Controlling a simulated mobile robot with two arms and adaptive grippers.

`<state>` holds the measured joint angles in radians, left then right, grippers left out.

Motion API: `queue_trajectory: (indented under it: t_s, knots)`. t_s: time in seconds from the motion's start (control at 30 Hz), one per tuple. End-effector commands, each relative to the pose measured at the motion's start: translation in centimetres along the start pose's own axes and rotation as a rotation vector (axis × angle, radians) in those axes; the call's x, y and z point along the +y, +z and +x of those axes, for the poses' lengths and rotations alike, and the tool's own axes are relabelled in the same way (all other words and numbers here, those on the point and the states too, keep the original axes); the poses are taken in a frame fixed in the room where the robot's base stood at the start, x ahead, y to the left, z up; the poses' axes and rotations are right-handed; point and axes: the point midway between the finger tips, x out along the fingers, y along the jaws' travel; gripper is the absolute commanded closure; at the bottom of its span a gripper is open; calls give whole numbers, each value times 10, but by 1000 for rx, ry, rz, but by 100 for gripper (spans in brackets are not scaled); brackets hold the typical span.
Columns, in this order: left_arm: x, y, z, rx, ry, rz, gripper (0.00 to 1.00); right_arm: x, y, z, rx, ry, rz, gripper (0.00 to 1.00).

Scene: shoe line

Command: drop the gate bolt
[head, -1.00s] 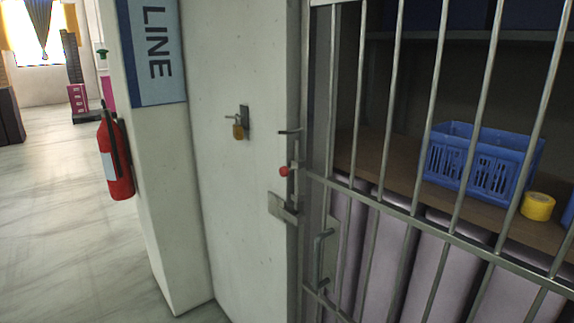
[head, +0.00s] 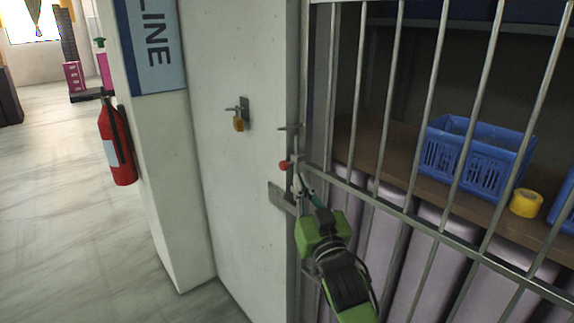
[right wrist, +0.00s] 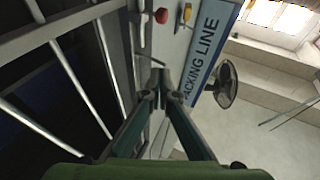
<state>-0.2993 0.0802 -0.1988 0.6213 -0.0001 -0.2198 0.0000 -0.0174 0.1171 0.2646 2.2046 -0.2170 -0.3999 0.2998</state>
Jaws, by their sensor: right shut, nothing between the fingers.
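The gate bolt is a slim upright metal rod (head: 295,147) with a red knob (head: 284,165), at the edge where the barred gate (head: 408,216) meets the white wall. The red knob also shows at the top of the right wrist view (right wrist: 161,15). A metal plate (head: 278,196) sits just below the bolt, partly behind my gripper. My right gripper (head: 302,184) is shut and empty, with its tips just below and right of the knob in the head view. I cannot tell whether they touch the bolt. The rod's lower part is hidden. My left gripper is not in view.
A brass padlock (head: 238,123) hangs on the wall left of the bolt. A fire extinguisher (head: 116,142) hangs on the pillar. Behind the bars are a blue basket (head: 470,158) and yellow tape (head: 526,203) on a shelf.

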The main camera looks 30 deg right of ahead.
Motion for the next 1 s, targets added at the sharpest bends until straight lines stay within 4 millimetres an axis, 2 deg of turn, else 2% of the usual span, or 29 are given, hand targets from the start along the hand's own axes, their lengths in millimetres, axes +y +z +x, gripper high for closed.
queue_trajectory:
  t_s: [0.23,0.37,0.8,0.9,1.0]
  knots:
    - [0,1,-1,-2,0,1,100,0,0,3,-1,-1,0,100]
    - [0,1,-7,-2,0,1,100,0,-2,16,-1,-1,-1,100]
    - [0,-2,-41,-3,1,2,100,0,-3,104,-2,-1,0,100]
    - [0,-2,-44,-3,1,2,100,-1,18,106,-8,0,2,100]
    - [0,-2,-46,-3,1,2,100,0,29,108,-5,0,2,100]
